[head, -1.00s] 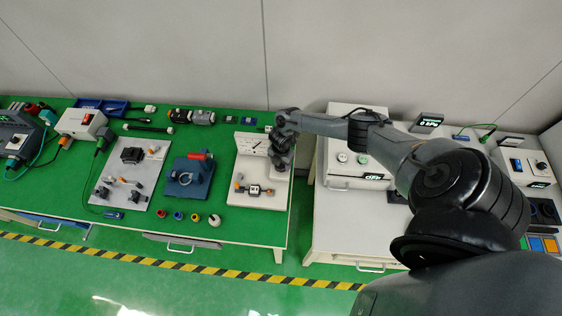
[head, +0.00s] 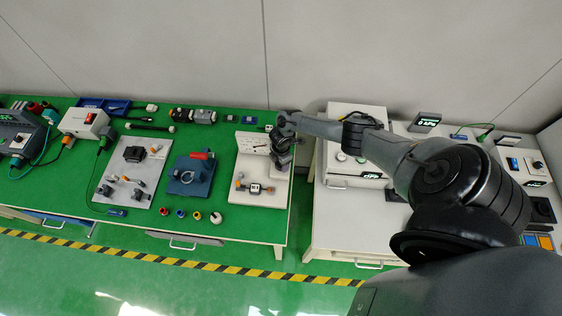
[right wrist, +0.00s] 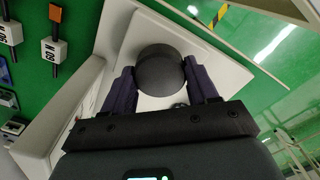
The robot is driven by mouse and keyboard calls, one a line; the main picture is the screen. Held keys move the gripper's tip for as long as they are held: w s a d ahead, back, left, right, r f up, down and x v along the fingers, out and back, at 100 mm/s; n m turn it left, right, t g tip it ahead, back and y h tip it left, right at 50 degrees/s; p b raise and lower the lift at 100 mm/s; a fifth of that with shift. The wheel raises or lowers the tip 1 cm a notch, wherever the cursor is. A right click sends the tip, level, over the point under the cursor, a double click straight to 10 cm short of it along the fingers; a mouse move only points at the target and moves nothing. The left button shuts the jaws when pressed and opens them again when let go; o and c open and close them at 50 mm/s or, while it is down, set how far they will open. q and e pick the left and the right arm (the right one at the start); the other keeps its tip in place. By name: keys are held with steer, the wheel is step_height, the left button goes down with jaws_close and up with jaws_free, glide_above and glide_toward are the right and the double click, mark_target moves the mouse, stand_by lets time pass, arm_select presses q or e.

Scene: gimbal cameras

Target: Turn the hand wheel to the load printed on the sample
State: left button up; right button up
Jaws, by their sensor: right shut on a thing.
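My right gripper (head: 282,160) reaches down onto the back right of the white test stand (head: 258,201). In the right wrist view the right gripper (right wrist: 161,75) is shut on a dark round hand wheel (right wrist: 160,68), with a finger on each side. The gripper hides the wheel in the head view. A pale piece with a dark-framed mark (head: 255,188) lies across the stand; its print is too small to read. The stand's upright panel (head: 250,144) has a dark pointer line. My left gripper is not in view.
In the right wrist view a tag (right wrist: 52,48) on the green surface reads like 60 N upside down; other tagged pieces lie nearby. A blue fixture (head: 190,178) stands left of the stand. A grey-white cabinet (head: 352,180) stands right, past a gap between tables.

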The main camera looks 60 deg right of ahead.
steer(key=o, duration=1.1)
steer(key=shift+c, duration=0.2)
steer(key=shift+r, duration=0.65)
step_height(320, 180, up, 10)
steer(key=p, duration=0.1)
steer(key=shift+f+p, duration=0.25)
steer(key=shift+p, duration=0.15)
